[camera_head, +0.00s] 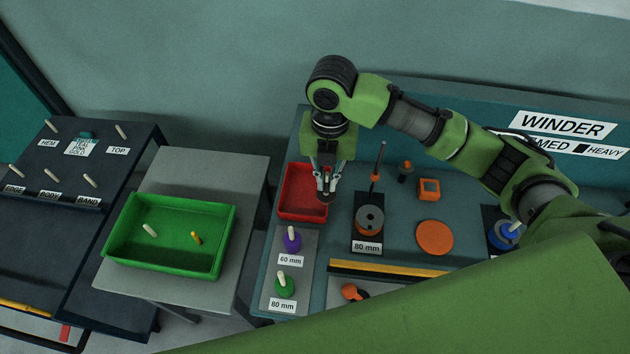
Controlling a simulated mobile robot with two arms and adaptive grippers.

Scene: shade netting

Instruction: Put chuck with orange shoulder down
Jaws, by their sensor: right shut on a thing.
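My right gripper (326,188) points down over the right side of the red tray (300,212). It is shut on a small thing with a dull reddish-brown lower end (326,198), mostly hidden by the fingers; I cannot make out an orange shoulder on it. The held thing overlaps the tray's right rim in the picture, and its height above it is unclear. A purple chuck (292,241) and a green chuck (284,287), each with a pale peg, stand on a grey plate with 60 mm and 80 mm labels. My left gripper is not in view.
A dark spindle stand (369,220) labelled 80 mm rises right of the gripper. A green tray (170,235) with two small pieces sits on the left table.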

